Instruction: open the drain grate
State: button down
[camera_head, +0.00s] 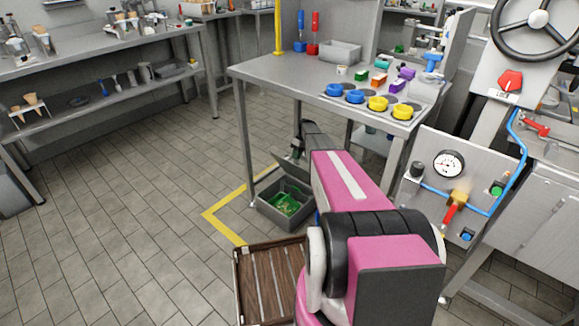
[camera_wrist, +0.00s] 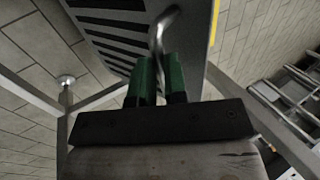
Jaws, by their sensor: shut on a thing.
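The drain grate (camera_wrist: 112,18) is a grey plate with dark slots, seen close in the wrist view. It carries a bent metal handle (camera_wrist: 158,34). My gripper (camera_wrist: 160,64) has green fingers shut on this handle. In the head view the drain box (camera_head: 262,211) stands on the floor by the table leg, with its inside showing and something green (camera_head: 286,203) in it. A tilted grey panel at its back edge looks like the raised grate (camera_head: 293,167). My pink arm hides the right side of the box and most of the gripper there.
Yellow tape (camera_head: 222,228) marks the floor around the box. A slatted wooden crate or pallet (camera_head: 268,284) lies in front. A metal table (camera_head: 280,75) stands above and behind, and a gauge panel (camera_head: 448,185) is at right. Floor to the left is clear.

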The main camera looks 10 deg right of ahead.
jog(key=w+d+f+g+y, duration=0.1)
jog(key=w+d+y, duration=0.1)
jog(key=w+d, duration=0.7)
jog(key=shift+w+d+f+g, duration=0.3)
jog(key=shift+w+d, duration=0.1)
jog(key=shift+d, duration=1.85)
jog(key=c, duration=1.2)
grip_release()
jog(key=shift+o, duration=0.2)
jog(key=shift+r, duration=0.1)
jog(key=v, duration=1)
jog(key=shift+w+d+r, duration=0.15)
jog(key=shift+d+r, duration=0.05)
jog(key=shift+d, duration=0.1)
